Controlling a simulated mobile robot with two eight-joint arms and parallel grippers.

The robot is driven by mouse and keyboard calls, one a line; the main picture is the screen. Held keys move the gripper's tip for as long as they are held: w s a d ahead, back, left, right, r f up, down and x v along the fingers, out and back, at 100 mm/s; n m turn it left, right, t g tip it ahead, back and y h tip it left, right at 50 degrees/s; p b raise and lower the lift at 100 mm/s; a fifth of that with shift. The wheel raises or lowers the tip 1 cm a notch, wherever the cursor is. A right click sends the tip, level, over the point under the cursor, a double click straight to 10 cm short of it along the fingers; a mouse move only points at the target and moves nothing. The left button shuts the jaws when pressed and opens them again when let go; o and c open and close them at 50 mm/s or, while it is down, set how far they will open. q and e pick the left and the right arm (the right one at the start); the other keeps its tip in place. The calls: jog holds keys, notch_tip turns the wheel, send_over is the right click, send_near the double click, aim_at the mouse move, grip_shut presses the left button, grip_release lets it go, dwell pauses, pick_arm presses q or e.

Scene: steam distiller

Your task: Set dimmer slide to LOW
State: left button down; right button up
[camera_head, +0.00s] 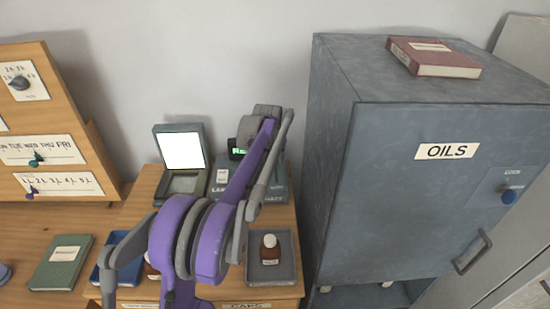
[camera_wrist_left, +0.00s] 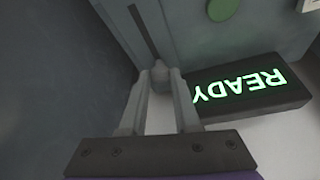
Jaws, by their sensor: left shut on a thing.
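The device (camera_head: 278,188) with a green-lit display (camera_head: 237,152) stands at the back of the wooden cabinet, partly hidden by my left arm. In the left wrist view the display (camera_wrist_left: 250,92) reads READY, upside down. My left gripper (camera_wrist_left: 161,82) is shut on a small grey slide knob (camera_wrist_left: 161,70) there. A dark straight slot (camera_wrist_left: 145,35) runs from the knob toward the top of that view. The fingers hide part of the knob, and no LOW mark is readable. In the head view my left gripper's fingertips are hidden. My right gripper is not in view.
A grey OILS cabinet (camera_head: 430,205) stands close on the right. An open box with a white panel (camera_head: 182,150) is left of the device. A tray (camera_head: 284,272) with a brown bottle (camera_head: 270,250) sits in front. A green button (camera_wrist_left: 222,8) shows near the display.

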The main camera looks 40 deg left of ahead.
aim_at(277, 180)
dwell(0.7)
pick_arm(q)
jog(key=s+d, duration=0.2)
jog(key=s+d+b, duration=0.1)
jog(key=s+d, duration=0.1)
jog(key=shift+s, duration=0.4)
jog(key=shift+s+d, duration=0.35)
jog(key=c, duration=1)
grip_release()
jog(key=o, duration=0.4)
jog(key=shift+s+d, duration=0.1)
jog(key=shift+s, duration=0.05)
